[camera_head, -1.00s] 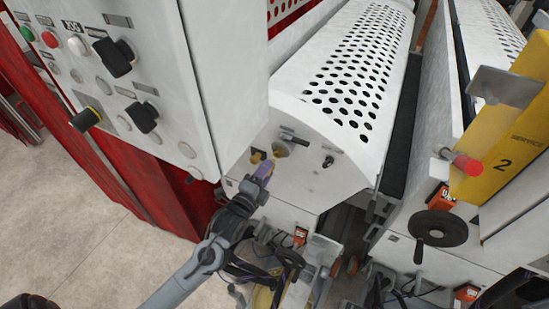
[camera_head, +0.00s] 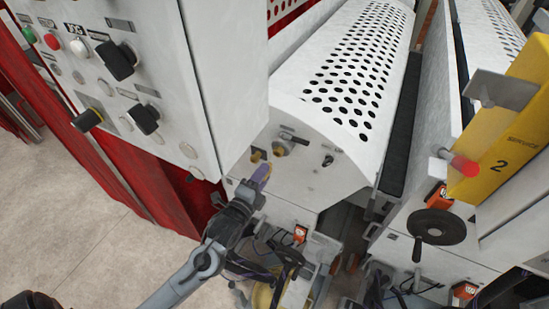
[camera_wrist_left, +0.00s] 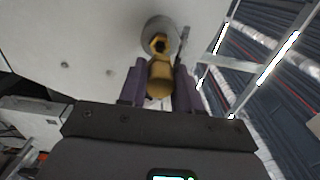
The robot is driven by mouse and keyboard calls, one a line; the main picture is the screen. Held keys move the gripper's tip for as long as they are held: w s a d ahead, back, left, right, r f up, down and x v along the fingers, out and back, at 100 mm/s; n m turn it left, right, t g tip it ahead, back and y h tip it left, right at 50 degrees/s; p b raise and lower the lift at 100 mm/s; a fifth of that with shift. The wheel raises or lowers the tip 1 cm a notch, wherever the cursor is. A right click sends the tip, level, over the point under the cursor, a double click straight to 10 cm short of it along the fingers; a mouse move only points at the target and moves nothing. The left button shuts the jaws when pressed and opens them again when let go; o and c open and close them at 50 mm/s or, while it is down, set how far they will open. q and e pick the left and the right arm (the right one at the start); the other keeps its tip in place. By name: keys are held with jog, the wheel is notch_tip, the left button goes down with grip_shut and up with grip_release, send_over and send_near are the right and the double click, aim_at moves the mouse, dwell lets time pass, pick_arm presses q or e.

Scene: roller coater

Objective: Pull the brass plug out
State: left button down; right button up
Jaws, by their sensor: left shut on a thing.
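The brass plug (camera_wrist_left: 160,80) is between the purple fingers of my left gripper (camera_wrist_left: 160,88) in the left wrist view, and the jaws are shut on it. Ahead of it is a brass socket (camera_wrist_left: 158,44) with a dark open hole, set in a round grey collar on the white panel. The plug looks clear of the socket. In the head view my left gripper (camera_head: 260,178) is below and left of the socket (camera_head: 279,148). The plug is mostly hidden by the fingers there. My right gripper is not in view.
A small brass-coloured piece (camera_head: 256,155) sits on the panel left of the socket. A control panel with knobs (camera_head: 118,60) stands at upper left. A black handwheel (camera_head: 438,228) and a yellow service plate (camera_head: 505,130) are at right. Cables hang below the gripper.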

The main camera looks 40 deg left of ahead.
pick_arm(q)
jog(key=shift+s, duration=0.2)
jog(key=shift+p+v, duration=0.9)
jog(key=shift+v, duration=0.4)
